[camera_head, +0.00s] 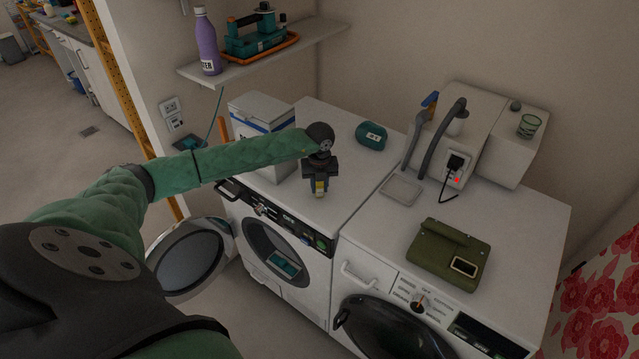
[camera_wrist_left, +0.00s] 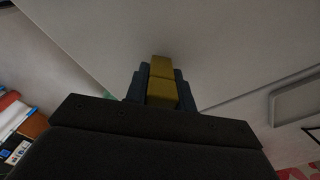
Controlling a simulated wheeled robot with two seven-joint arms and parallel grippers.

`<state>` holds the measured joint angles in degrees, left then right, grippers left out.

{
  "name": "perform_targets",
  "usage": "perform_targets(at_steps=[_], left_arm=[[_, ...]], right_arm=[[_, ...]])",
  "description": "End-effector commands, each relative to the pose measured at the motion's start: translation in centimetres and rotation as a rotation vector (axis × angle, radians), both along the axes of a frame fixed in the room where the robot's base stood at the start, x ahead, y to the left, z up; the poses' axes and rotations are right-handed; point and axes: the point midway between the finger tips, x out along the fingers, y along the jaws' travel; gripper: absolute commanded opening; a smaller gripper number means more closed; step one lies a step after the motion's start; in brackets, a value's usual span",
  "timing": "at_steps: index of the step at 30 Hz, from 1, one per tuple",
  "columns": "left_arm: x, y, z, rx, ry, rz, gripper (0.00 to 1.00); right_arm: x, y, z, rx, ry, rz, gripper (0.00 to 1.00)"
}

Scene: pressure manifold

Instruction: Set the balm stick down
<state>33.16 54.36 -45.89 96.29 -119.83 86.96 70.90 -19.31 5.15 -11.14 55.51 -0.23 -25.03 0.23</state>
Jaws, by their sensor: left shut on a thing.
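The balm stick (camera_head: 320,187) is a small yellow stick held in my left gripper (camera_head: 319,184), over the top of the left white washing machine (camera_head: 335,215) near its front edge. In the left wrist view the yellow balm stick (camera_wrist_left: 162,82) sits between the two dark fingers of the left gripper (camera_wrist_left: 160,90), which are shut on it. The white surface lies beyond its tip. I cannot tell whether the tip touches that surface. My right gripper is in neither view.
A white box (camera_head: 262,140) stands left of the gripper and a teal rounded object (camera_head: 371,135) lies behind it. On the right machine are a shallow tray (camera_head: 402,189) and an olive pouch (camera_head: 446,254). The left machine's round door (camera_head: 190,260) hangs open.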

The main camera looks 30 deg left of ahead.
Motion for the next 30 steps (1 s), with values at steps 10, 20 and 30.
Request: perform_targets(at_steps=[10,20,30], left_arm=[[0.01,-0.02,-0.23,0.0,0.0,0.0,0.03],[0.01,-0.02,-0.26,0.0,0.0,0.0,0.47],[0.04,-0.02,0.15,0.0,-0.001,-0.001,0.47]], right_arm=[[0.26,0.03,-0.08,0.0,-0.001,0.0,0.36],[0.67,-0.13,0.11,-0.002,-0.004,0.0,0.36],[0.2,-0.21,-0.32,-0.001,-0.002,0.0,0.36]])
